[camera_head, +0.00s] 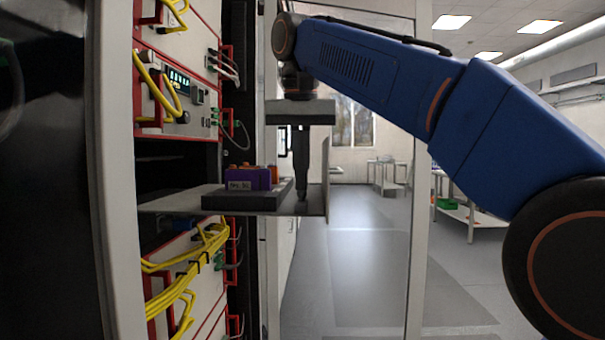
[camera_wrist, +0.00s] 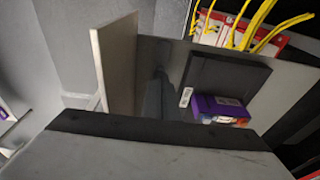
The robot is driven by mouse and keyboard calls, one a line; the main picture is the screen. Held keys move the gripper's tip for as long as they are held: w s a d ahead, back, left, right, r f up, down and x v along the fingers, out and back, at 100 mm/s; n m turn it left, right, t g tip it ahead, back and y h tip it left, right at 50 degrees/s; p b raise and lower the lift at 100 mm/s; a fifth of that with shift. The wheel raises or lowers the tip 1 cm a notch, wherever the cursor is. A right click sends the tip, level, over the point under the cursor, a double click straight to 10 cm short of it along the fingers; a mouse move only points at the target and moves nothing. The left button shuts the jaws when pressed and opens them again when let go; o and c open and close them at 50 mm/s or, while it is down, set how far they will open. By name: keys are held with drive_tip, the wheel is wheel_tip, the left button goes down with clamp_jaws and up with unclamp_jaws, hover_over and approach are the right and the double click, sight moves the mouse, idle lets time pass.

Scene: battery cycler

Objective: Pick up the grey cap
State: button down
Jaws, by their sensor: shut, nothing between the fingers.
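I cannot make out a grey cap in either view. My gripper (camera_head: 302,198) points straight down over the right end of a grey shelf (camera_head: 165,204) in the rack. Its dark fingers are shut with nothing between them, the tips at or just above the shelf surface. Left of the fingers, a black tray (camera_head: 235,201) lies on the shelf with a purple block (camera_head: 240,180) and orange parts. In the wrist view, the black tray (camera_wrist: 225,80) and purple block (camera_wrist: 215,103) are right of centre.
An upright panel (camera_head: 326,178) stands at the shelf's right end, close to the fingers; it also shows in the wrist view (camera_wrist: 115,65). Rack units with yellow cables (camera_head: 190,270) sit above and below the shelf. Open floor (camera_head: 365,250) lies to the right.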

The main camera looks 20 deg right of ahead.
sight(299, 205)
drive_tip(key=shift+s+a+f, duration=0.2)
drive_tip(key=shift+s+a, duration=0.2)
drive_tip(key=shift+s, duration=0.35)
drive_tip(key=shift+s+a+f, duration=0.15)
drive_tip(key=shift+s+a, duration=0.2)
drive_tip(key=shift+s, duration=0.4)
drive_tip(key=shift+w+r, duration=0.1)
drive_tip(key=shift+r, duration=0.65)
